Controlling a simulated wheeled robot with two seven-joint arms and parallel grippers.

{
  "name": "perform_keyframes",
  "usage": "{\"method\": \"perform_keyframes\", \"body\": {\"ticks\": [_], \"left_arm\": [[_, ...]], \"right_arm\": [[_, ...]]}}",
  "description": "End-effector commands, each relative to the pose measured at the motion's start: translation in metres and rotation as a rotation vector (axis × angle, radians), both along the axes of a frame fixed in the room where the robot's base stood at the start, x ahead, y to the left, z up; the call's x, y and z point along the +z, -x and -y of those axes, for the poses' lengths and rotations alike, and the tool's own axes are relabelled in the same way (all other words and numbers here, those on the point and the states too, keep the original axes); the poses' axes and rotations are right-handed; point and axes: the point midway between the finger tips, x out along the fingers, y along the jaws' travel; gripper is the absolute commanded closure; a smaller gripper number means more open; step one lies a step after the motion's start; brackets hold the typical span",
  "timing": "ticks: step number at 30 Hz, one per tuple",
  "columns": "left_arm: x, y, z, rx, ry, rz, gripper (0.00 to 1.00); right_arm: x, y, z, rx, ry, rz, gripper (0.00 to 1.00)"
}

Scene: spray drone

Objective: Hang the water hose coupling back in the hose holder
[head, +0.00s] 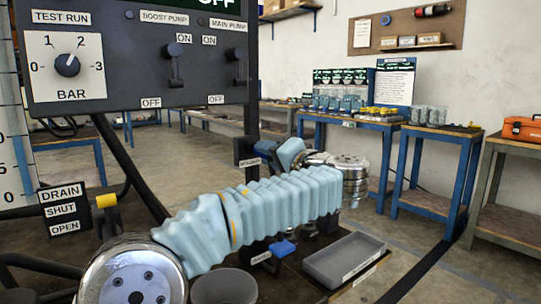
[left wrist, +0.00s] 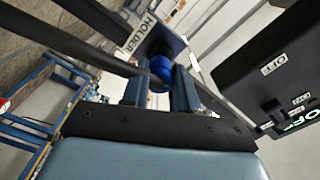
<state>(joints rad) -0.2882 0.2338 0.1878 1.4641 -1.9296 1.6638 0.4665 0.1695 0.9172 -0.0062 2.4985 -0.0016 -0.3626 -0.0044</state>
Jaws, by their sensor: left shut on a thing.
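My left gripper (head: 268,150) is at the post below the control panel in the head view, small and partly covered by its own wrist. In the left wrist view its two blue fingers (left wrist: 160,92) are shut on the blue hose coupling (left wrist: 160,70). The hose holder, a dark bracket with a HOLDER label (left wrist: 142,35), is just beyond the coupling. The holder's label also shows in the head view (head: 249,162), right by the gripper. I cannot tell whether the coupling is seated in the holder or only in front of it. My right gripper is not in view.
The control panel (head: 135,55) with its dial and switches hangs close above the left arm. A yellow-topped drain lever (head: 106,202) stands at left. A blue handle (head: 283,247) and an empty grey tray (head: 344,258) are below the arm. Blue workbenches (head: 436,132) stand farther back.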

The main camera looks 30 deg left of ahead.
Motion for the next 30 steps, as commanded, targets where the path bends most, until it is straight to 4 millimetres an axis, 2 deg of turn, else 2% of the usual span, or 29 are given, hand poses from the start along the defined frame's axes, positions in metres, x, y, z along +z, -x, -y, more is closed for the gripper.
{"method": "perform_keyframes", "body": {"ticks": [28,29,30], "left_arm": [[0.000,-0.008,-0.021,0.000,-0.001,0.000,1.00],[0.000,-0.008,-0.021,0.000,-0.001,0.000,0.68],[0.000,-0.008,-0.021,0.000,-0.001,0.000,0.62]], "right_arm": [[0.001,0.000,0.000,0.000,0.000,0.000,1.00],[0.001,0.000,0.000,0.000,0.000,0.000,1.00],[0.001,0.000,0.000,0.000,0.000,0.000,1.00]]}}
